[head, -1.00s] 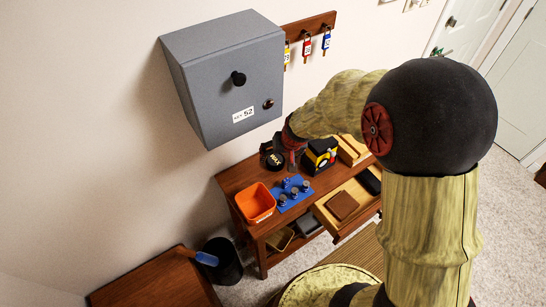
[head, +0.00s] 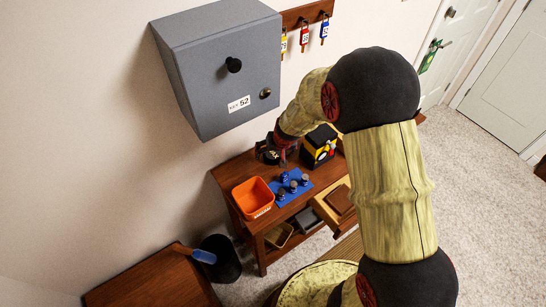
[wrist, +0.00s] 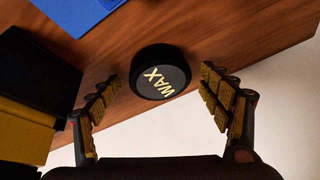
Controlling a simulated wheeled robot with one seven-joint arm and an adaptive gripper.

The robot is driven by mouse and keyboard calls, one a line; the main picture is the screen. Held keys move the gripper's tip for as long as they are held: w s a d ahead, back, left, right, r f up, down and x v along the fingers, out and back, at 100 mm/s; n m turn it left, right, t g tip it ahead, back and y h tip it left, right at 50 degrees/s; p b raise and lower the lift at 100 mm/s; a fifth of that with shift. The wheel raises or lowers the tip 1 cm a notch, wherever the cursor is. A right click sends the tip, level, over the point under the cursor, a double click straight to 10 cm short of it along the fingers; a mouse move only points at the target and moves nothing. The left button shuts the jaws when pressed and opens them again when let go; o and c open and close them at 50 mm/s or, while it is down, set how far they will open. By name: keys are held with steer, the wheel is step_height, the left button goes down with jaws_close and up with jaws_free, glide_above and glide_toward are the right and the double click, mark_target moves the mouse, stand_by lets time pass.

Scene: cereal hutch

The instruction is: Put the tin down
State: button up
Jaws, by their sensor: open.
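The tin is a short black round can marked WAX (wrist: 160,72). It rests on the brown wooden table top in the wrist view, near the table's edge. In the head view the tin (head: 270,156) is at the back of the table, partly hidden by my gripper. My gripper (wrist: 158,80) is open, with one finger on each side of the tin and visible gaps between fingers and tin. In the head view my gripper (head: 284,160) points down at the table beside the tin.
On the table (head: 228,177) are an orange bin (head: 252,197), a blue mat (head: 281,200) with several small dark pieces, and a black-and-yellow box (head: 319,146). A drawer (head: 327,212) stands open. A grey cabinet (head: 215,70) hangs above; keys (head: 304,37) hang beside it.

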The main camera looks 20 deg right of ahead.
steer(key=shift+r, duration=0.1)
steer(key=shift+c, duration=0.3)
steer(key=c, duration=1.3)
